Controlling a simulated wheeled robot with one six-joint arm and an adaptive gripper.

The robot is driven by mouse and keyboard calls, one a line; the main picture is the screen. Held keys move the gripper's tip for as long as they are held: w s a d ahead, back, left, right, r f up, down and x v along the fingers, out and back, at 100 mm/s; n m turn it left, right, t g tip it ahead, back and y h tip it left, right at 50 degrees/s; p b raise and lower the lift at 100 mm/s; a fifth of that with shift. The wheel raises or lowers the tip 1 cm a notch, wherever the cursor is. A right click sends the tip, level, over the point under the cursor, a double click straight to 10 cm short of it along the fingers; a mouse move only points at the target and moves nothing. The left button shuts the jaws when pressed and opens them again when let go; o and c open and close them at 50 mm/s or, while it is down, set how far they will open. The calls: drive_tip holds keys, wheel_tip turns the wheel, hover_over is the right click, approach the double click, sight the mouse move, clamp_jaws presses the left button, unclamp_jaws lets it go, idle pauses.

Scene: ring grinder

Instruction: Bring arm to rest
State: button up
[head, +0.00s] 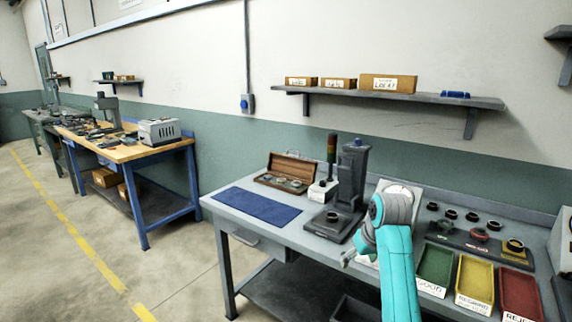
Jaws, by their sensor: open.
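My arm, teal with a grey wrist, rises from the bottom of the head view over the grey workbench (238,219). My gripper (347,258) shows at the left of the wrist, small and partly hidden, above the front part of the bench. It looks open, and I see nothing between its fingers. The wrist hides part of a white-faced device behind it.
A dark press-like stand (350,185) is close behind my gripper. A blue mat (257,206) and an open wooden case (286,163) lie to the left. Green (435,264), yellow (475,278) and red (520,294) trays are right of my arm. A shelf (400,97) hangs above.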

drive_tip(key=s+f+t, duration=0.1)
drive_tip(key=s+f, duration=0.2)
drive_tip(key=f, duration=0.4)
drive_tip(key=s+f+m+t, duration=0.1)
drive_tip(key=s+f, duration=0.2)
drive_tip(key=f, duration=0.4)
drive_tip(key=s+f+t, duration=0.1)
drive_tip(key=s+f, duration=0.2)
drive_tip(key=f, duration=0.4)
drive_tip(key=s+a+f+m+t, duration=0.1)
drive_tip(key=s+f, duration=0.4)
drive_tip(key=s, duration=0.3)
drive_tip(key=s+f+t, duration=0.1)
drive_tip(key=s+f, duration=0.4)
drive_tip(key=s, duration=0.4)
drive_tip(key=s+r+t+h, duration=0.1)
drive_tip(key=s+r+t, duration=0.2)
drive_tip(key=s, duration=1.8)
drive_tip(key=s+r+t, duration=0.2)
drive_tip(key=s+r, duration=1.2)
drive_tip(key=shift+s+r+m, duration=0.4)
drive_tip(key=shift+a, duration=0.1)
